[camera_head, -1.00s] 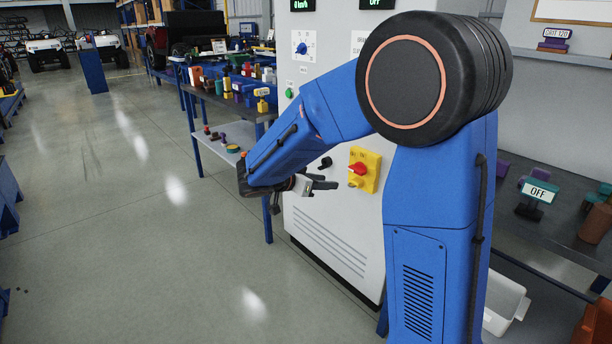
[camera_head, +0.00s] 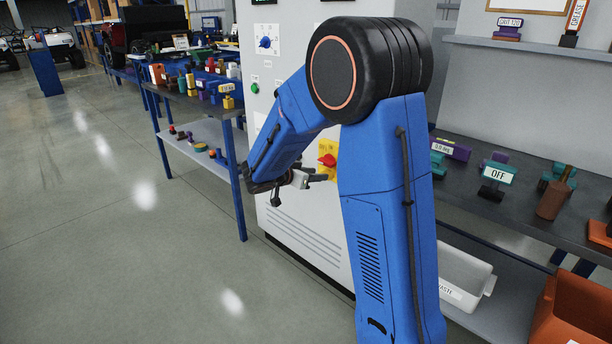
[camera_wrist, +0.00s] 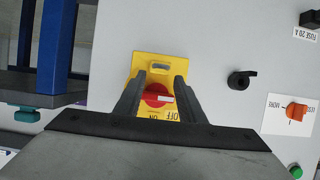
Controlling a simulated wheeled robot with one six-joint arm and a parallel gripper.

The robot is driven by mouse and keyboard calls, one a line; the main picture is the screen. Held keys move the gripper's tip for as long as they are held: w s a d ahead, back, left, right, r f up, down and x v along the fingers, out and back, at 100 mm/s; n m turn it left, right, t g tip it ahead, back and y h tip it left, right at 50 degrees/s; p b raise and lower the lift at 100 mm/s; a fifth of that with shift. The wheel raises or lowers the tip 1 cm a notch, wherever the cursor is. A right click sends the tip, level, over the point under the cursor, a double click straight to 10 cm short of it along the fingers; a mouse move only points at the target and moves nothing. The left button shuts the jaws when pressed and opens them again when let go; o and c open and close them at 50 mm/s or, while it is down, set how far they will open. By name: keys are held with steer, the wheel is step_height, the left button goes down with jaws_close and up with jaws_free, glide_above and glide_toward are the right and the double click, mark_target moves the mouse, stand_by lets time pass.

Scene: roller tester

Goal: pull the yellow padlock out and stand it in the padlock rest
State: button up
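I cannot pick out the yellow padlock or the padlock rest with certainty in either view. A yellow switch plate (camera_wrist: 153,66) with a red rotary knob (camera_wrist: 157,95) is on the front of the grey cabinet, and the plate has a slot. The plate also shows in the head view (camera_head: 328,154), partly hidden by my arm. My gripper (camera_wrist: 157,80) is open and points at the plate. In the wrist view its two fingers lie on either side of the red knob, with nothing seen between them. I cannot tell the remaining distance to the plate.
A black handle (camera_wrist: 241,80) and an orange knob (camera_wrist: 296,111) are on the cabinet beside the plate. A bench (camera_head: 205,105) with many small coloured objects stands left. Floor at left is clear.

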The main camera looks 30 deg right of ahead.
steer(key=shift+x, duration=2.45)
jaws_close()
steer(key=shift+s+a, duration=0.2)
steer(key=shift+a, duration=0.35)
steer(key=shift+c, duration=1.9)
jaws_free()
jaws_close()
